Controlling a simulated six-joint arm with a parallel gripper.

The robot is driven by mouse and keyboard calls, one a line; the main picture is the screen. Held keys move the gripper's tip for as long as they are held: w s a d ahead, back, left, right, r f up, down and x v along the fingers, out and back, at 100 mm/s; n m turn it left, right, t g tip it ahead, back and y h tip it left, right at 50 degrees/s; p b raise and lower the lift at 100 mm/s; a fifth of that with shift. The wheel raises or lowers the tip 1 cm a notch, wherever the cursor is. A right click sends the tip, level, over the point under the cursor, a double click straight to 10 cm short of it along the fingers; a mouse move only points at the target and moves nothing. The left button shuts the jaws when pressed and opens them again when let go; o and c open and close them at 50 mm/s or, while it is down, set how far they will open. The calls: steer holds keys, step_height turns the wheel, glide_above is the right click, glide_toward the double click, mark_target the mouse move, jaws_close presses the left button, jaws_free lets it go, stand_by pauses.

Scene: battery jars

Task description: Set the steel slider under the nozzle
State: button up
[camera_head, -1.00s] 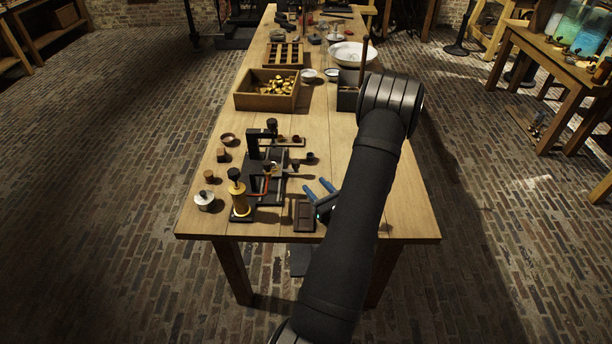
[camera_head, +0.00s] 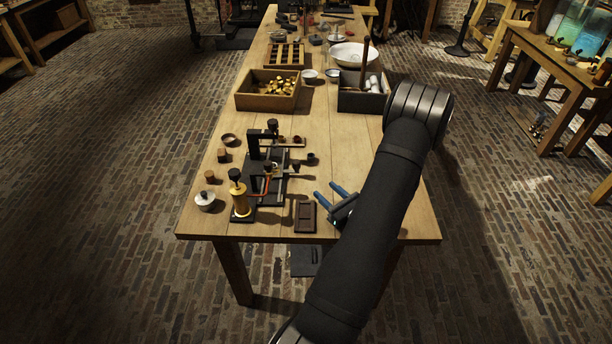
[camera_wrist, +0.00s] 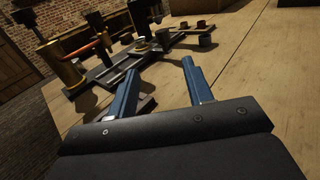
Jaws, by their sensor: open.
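The press-like fixture (camera_head: 255,150) stands on the left front of the table, with a black upright, a dark base and a brass cylinder (camera_head: 241,203) topped by a black knob. A small black-knobbed part (camera_head: 296,168) sits at its right side. In the wrist view, a pale metal strip (camera_wrist: 118,72) lies along the fixture base. I cannot tell for sure which part is the steel slider, nor make out the nozzle clearly. My gripper (camera_head: 329,192), with blue fingers, is open and empty to the right of the fixture; it also shows in the wrist view (camera_wrist: 160,68).
A dark brown tray (camera_head: 305,226) lies just left of my gripper. Small cups and a lidded pot (camera_head: 204,203) stand left of the fixture. A wooden box of brass pieces (camera_head: 245,101) and a dark bin (camera_head: 350,103) stand farther back. The table's middle right is clear.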

steer(key=w+n+g+y, duration=0.1)
steer(key=w+d+n+g+y, duration=0.2)
steer(key=w+g, duration=0.1)
steer(key=shift+w+d, duration=0.1)
steer(key=shift+d, duration=0.15)
steer(key=shift+w+a, duration=0.15)
glide_toward(282, 167)
steer(key=w+a+r, duration=0.2)
steer(key=w+a, duration=0.1)
steer(key=w+a+r, duration=0.1)
steer(key=w+a, duration=0.1)
steer(key=shift+c, duration=0.2)
